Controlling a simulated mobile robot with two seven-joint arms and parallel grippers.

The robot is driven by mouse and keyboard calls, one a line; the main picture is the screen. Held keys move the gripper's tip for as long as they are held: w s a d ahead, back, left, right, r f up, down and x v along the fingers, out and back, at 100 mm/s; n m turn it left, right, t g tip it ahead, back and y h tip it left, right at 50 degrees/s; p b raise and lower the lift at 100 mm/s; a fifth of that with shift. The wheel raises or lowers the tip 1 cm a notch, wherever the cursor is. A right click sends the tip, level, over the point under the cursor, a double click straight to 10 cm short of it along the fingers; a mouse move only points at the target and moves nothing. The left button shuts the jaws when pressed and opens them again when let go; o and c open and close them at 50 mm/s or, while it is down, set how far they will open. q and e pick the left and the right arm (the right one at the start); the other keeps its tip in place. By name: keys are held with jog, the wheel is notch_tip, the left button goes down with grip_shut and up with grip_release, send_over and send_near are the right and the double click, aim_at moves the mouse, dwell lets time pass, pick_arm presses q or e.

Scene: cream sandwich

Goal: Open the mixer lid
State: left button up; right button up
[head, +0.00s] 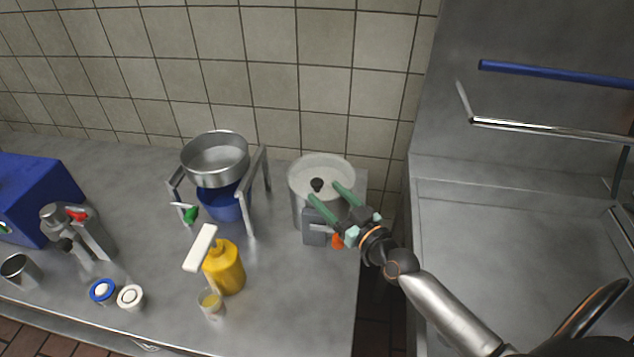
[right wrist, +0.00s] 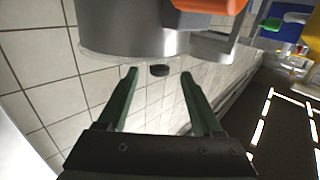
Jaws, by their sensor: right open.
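In the right wrist view the mixer (right wrist: 130,28) fills the top, and the black knob (right wrist: 158,70) shows between the open fingertips (right wrist: 159,74); contact cannot be told. My left gripper is not in view.
A steel bowl on a stand (head: 216,160) with a blue container (head: 223,203) is left of the mixer. A yellow bottle (head: 225,268) and small glass (head: 211,303) stand in front. A steel sink unit (head: 500,230) lies right. The counter's right front is bare.

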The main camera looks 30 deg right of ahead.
aim_at(317, 181)
jog(key=shift+w+a, duration=0.15)
jog(key=shift+w, duration=1.05)
jog(key=shift+w+a, duration=0.15)
jog(key=shift+w, duration=1)
jog(key=shift+c, duration=0.3)
grip_shut()
